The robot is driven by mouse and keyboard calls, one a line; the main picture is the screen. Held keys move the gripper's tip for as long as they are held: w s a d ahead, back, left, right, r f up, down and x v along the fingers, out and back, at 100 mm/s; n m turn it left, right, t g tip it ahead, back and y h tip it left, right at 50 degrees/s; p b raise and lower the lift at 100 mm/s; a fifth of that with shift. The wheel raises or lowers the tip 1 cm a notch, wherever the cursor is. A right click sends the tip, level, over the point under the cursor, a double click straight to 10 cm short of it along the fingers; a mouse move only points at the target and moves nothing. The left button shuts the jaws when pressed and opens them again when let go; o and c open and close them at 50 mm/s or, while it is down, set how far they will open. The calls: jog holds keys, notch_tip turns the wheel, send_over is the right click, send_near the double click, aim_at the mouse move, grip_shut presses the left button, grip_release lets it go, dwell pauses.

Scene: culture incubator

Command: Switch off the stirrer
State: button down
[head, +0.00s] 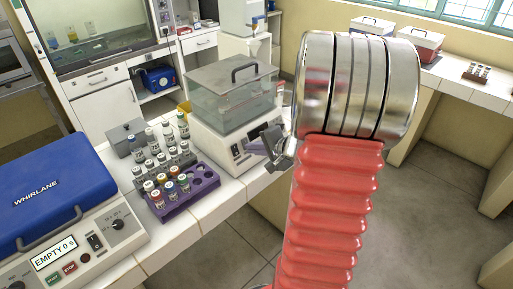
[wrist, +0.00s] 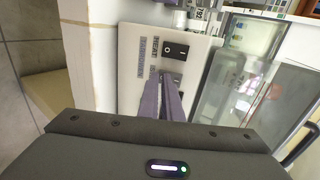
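A white bench unit (head: 221,144) with a clear lidded tank on top stands in the middle of the head view. I see no part plainly labelled as a stirrer. My gripper (head: 267,146) is in front of this panel. Its purple fingers (wrist: 161,80) lie close together, with nothing seen between them, just below the switch in the wrist view. I cannot tell whether they touch the panel.
A blue-lidded WHIRLANE centrifuge (head: 45,190) stands at the left. A purple rack (head: 182,205) of capped vials stands between it and the tank unit. My red arm hides part of the right side. Open floor (head: 436,190) lies at the right.

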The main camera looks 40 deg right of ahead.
jog(key=shift+w+a+f, duration=0.1)
jog(key=shift+a+f, duration=0.05)
jog(key=shift+f, duration=0.05)
jog(key=shift+w+r, duration=0.35)
jog(key=shift+r, duration=0.4)
jog(key=s+r, duration=0.3)
jog(key=s, duration=1.1)
jog(key=shift+d+r, duration=0.25)
jog(key=shift+d, duration=0.15)
jog(key=r, duration=0.1)
jog(key=w+r, duration=0.1)
jog(key=r, duration=0.1)
jog(key=shift+w+r, duration=0.15)
jog(key=shift+r, duration=0.05)
